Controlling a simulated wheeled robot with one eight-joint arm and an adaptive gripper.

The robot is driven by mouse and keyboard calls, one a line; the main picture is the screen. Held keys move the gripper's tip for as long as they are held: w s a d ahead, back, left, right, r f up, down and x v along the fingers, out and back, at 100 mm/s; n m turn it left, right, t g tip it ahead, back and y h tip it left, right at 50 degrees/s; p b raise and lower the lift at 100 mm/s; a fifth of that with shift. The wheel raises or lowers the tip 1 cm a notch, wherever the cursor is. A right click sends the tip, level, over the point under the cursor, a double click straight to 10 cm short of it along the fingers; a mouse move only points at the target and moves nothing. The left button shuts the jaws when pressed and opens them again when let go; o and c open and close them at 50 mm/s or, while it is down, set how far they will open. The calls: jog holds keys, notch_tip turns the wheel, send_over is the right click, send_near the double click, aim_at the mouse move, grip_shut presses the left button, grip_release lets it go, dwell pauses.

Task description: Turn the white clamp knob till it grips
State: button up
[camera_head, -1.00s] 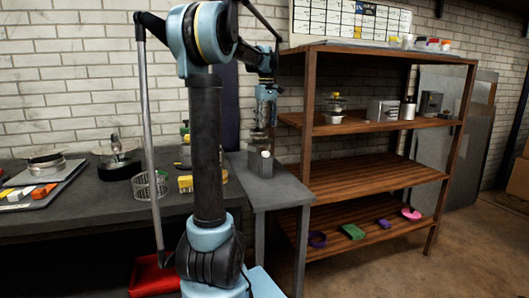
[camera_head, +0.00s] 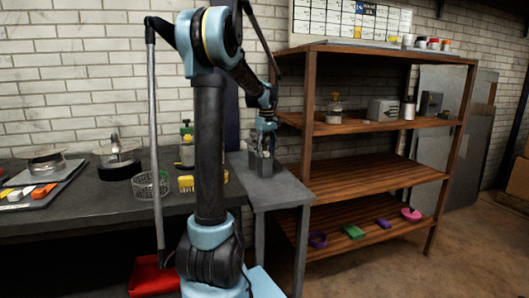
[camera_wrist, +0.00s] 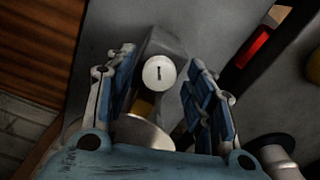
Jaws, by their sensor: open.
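The white clamp knob (camera_wrist: 158,71) shows in the wrist view as a round white face with a dark slot mark, nearly upright in the picture. It lies between the two blue fingers of my gripper (camera_wrist: 163,62), which are spread with a gap on each side of it. The knob sits on a grey block (camera_wrist: 172,44). In the head view my gripper (camera_head: 265,140) points down over the grey clamp block (camera_head: 262,168) at the bench's right end. The fingers mostly hide the knob there. What the clamp holds cannot be made out.
A wire basket (camera_head: 150,185) and a yellow object (camera_head: 186,183) stand on the bench left of the clamp. A wooden shelf (camera_head: 380,177) with several items stands close on the right. A red object (camera_wrist: 257,46) shows near the gripper in the wrist view.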

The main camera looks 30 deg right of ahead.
jog(key=shift+c, duration=0.6)
jog(key=c, duration=0.9)
jog(key=shift+c, duration=0.2)
jog(key=shift+m, duration=0.3)
jog(key=m, duration=0.3)
jog(key=shift+a, duration=0.1)
jog(key=shift+m, duration=1.7)
